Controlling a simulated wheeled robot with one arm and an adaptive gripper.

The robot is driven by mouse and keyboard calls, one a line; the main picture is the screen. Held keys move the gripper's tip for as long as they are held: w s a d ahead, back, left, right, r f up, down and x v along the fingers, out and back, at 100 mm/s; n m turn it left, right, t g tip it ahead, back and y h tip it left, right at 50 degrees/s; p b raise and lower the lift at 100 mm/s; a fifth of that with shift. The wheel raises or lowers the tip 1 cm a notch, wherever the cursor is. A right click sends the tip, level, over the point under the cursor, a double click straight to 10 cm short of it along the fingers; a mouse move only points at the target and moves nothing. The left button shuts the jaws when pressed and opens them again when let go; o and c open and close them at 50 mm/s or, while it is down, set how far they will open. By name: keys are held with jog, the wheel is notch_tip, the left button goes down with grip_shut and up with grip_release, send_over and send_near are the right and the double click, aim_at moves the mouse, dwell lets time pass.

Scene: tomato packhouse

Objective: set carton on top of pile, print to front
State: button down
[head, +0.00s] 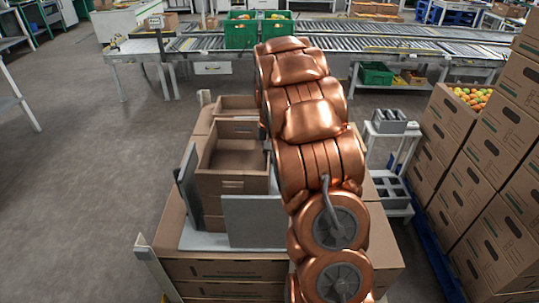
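An open-topped brown carton (232,184), empty as far as I can see, stands upright on the pile in the head view. A small dark print shows on its near face. More brown cardboard shows below it, between a grey upright plate (187,180) at its left and another grey plate (255,222) in front. The wide lower cartons of the pile (225,270) carry a pale flat sheet (200,241). My copper arm crosses the pile's right side and hides much of it. My gripper is hidden behind the arm, except perhaps a small dark edge by the carton's right rim.
Another open carton (237,126) stands just behind. Posts (152,268) rise at the pile's corners. Tall carton stacks (500,170) stand at right, one holding tomatoes (472,96). A grey stand (390,128) is between. A roller conveyor (400,46) with green crates (240,32) runs behind.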

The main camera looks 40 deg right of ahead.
jog(key=c, duration=1.2)
grip_release()
jog(key=shift+f, duration=0.1)
jog(key=shift+c, duration=0.2)
jog(key=shift+c, duration=0.4)
jog(key=shift+c, duration=1.2)
jog(key=shift+r+p, duration=0.85)
jog(key=shift+r, duration=3.2)
